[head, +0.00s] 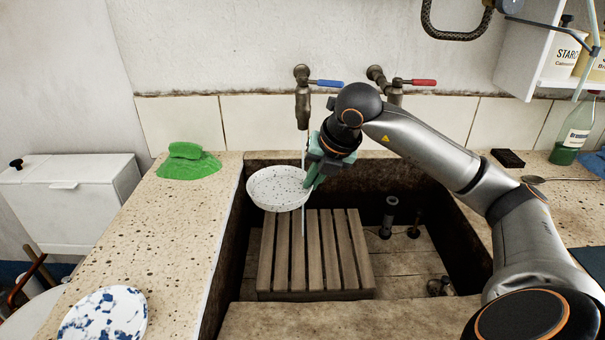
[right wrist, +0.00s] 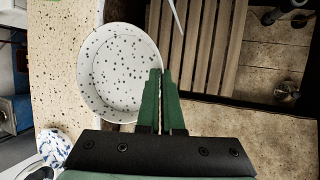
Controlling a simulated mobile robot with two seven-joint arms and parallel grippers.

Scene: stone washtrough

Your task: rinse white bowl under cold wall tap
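The white bowl (head: 278,188), dotted with dark specks, is held over the left part of the trough, slightly tilted. My right gripper (head: 313,175) is shut on its right rim; the green fingers (right wrist: 162,100) pinch the rim of the bowl (right wrist: 120,70) in the right wrist view. The blue-handled wall tap (head: 303,100) is above and behind. A thin pale stream of water (head: 303,222) drops from it, seemingly just right of the bowl, towards the slatted wooden rack (head: 285,255). The stream also shows beside the bowl in the right wrist view (right wrist: 178,16). My left gripper is out of view.
A red-handled tap (head: 397,90) is right of the blue one, behind my right arm. A green cloth (head: 188,165) and a blue-white plate (head: 105,318) lie on the left counter. A bottle (head: 573,130) stands on the right counter. The trough's right floor holds small upright fittings (head: 389,215).

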